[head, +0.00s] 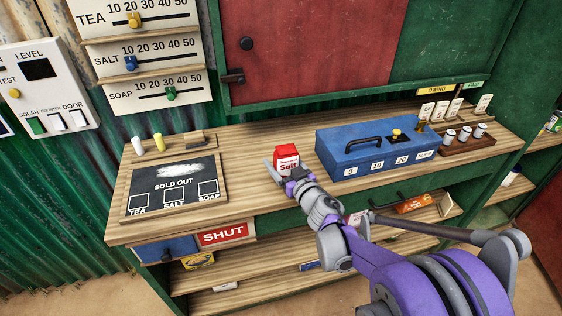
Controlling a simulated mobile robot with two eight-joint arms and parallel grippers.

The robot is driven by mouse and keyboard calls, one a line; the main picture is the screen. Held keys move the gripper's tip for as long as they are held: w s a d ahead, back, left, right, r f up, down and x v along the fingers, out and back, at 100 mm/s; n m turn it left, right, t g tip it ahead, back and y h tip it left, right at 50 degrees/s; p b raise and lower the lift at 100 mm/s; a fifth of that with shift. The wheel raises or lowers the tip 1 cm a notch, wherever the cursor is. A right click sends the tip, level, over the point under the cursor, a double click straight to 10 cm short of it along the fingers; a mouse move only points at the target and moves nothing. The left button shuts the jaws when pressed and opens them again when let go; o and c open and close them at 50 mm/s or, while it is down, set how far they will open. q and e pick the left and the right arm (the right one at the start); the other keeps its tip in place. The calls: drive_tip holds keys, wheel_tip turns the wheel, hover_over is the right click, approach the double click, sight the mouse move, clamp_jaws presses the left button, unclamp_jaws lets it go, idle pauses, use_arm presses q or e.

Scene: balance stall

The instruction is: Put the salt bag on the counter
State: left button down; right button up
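The red and white salt bag (287,157) stands upright on the wooden counter (250,142), left of the blue cash box. My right gripper (285,173) is at the near side of the bag, low down. Its fingers look spread, with one finger showing just left of the bag. The gripper hides the bag's lower part, so contact between fingers and bag cannot be made out. My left gripper is not in view.
The blue cash box (345,155) stands right of the bag, close to my arm. A sold-out chalkboard (172,207) lies on the left. A wooden rack of small rolls (467,144) is at the right. Shelves with goods are below. Bare counter lies between board and bag.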

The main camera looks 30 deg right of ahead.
drive_tip(key=shift+o, duration=1.2)
drive_tip(key=shift+r, duration=0.25)
drive_tip(key=s+m+g+h+p, duration=0.1)
drive_tip(key=s+m+g+h, duration=0.25)
drive_tip(key=s, duration=1.15)
drive_tip(key=s+a+f+n+g+y, duration=0.2)
drive_tip(key=s+a+f+g, duration=0.2)
drive_tip(key=s+a, duration=0.3)
drive_tip(key=s+a+f+n+g+y, duration=0.2)
drive_tip(key=s+a+f+g, duration=0.3)
drive_tip(key=s+a+f, duration=0.2)
drive_tip(key=shift+s+a+f, duration=0.25)
drive_tip(key=shift+s, duration=0.8)
